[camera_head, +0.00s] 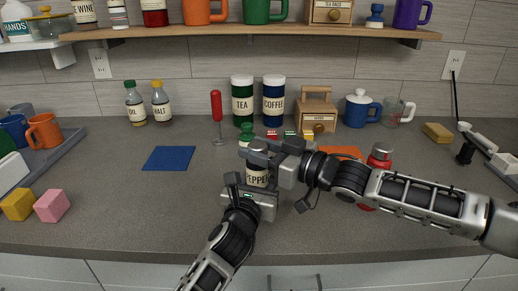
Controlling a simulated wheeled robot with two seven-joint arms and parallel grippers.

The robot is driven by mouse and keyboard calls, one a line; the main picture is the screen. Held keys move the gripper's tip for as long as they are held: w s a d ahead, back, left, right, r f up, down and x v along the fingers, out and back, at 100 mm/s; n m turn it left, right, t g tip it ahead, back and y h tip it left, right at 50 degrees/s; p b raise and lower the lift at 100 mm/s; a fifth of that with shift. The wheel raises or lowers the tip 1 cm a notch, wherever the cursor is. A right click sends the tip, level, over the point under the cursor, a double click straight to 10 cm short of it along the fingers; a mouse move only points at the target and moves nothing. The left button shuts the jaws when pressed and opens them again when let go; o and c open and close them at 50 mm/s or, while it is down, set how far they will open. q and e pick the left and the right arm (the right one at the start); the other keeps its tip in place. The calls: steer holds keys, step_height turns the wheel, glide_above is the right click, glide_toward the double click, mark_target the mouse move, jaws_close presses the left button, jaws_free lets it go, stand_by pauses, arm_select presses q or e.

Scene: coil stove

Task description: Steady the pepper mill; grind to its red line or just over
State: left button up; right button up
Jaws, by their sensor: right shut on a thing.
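The pepper mill (257,179), with a dark body and a pale "PEPPER" label, stands upright on the grey counter in the middle. My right gripper (259,152) reaches in from the right and is shut on the mill's upper part, hiding its top. My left gripper (251,196) comes up from below at the mill's lower part. Its left finger stands out to the side, apart from the mill, so it looks open. The mill's base is hidden behind the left gripper. I cannot make out a red line.
A green-capped jar (246,132) stands close behind the mill. A red-handled tool (216,108), tea canister (242,102), coffee canister (273,105) and wooden box (317,115) stand behind. A red-and-steel shaker (380,155) is partly behind my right arm.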

steer(key=shift+s+a+m+t, duration=0.3)
steer(key=shift+s+a+t, duration=0.05)
steer(key=shift+a+t, duration=0.1)
steer(key=shift+w+d+m+t+h, duration=0.15)
steer(key=shift+d+m+t+h, duration=0.25)
steer(key=shift+h, duration=0.1)
steer(key=o, duration=1)
steer(key=shift+w, duration=0.1)
steer(key=shift+d, duration=0.1)
steer(key=shift+d, duration=0.1)
steer(key=v, duration=1.1)
steer(key=shift+s+d, duration=0.25)
steer(key=shift+s, duration=0.1)
